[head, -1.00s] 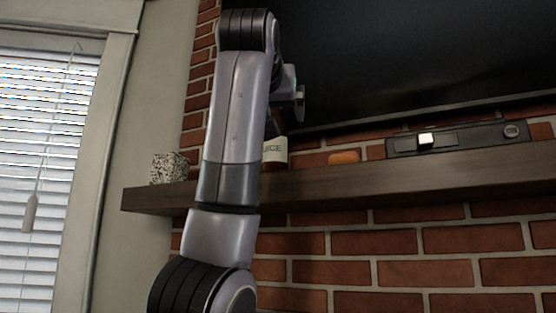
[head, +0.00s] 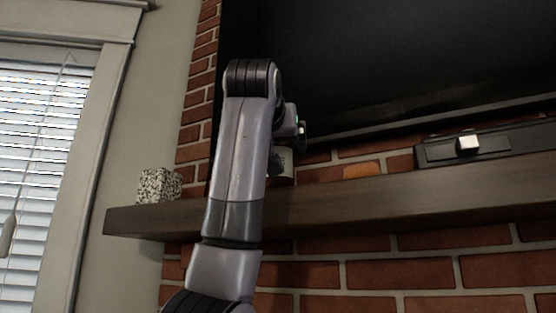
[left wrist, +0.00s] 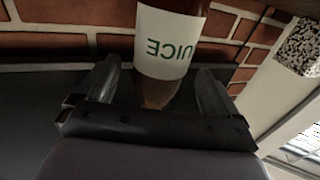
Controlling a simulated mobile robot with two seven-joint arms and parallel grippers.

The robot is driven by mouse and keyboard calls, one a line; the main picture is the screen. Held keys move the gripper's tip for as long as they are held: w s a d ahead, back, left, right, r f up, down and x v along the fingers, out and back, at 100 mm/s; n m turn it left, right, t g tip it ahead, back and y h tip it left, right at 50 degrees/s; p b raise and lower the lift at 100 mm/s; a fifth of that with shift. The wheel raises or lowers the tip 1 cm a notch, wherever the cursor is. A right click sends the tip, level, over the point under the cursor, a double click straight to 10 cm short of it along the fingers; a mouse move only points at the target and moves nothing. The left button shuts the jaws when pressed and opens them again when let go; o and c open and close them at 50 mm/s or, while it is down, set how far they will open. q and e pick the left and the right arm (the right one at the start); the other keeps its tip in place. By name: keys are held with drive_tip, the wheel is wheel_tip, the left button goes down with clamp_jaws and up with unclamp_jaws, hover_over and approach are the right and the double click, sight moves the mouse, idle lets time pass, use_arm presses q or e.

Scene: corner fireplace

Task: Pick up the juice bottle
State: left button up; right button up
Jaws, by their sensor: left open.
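The juice bottle (left wrist: 172,42) has a white label with green letters and a brown body, and it appears upside down in the left wrist view. In the head view the bottle (head: 287,160) stands on the mantel shelf, mostly hidden behind my left arm and gripper. My left gripper (left wrist: 155,85) is open, with one finger to each side of the bottle's narrower brown end. I see no clear finger contact. In the head view the left gripper (head: 275,162) is at the bottle, partly hidden by the arm. My right gripper is not in view.
The dark wooden shelf (head: 400,205) runs along a brick wall. A speckled cube (head: 158,186) stands at its left end. A small orange item (head: 362,170) and a long black device (head: 490,146) are to the right. A large black screen (head: 400,60) hangs above.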

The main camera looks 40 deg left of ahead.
sight(275, 145)
use_arm(q)
drive_tip(key=x, duration=0.3)
drive_tip(key=shift+p, duration=0.35)
drive_tip(key=c, duration=1.5)
drive_tip(key=shift+r, duration=0.1)
drive_tip(key=shift+s+d+r, duration=0.1)
drive_tip(key=shift+s+r, duration=0.05)
drive_tip(key=shift+r, duration=3.15)
drive_tip(key=shift+s+r, duration=0.1)
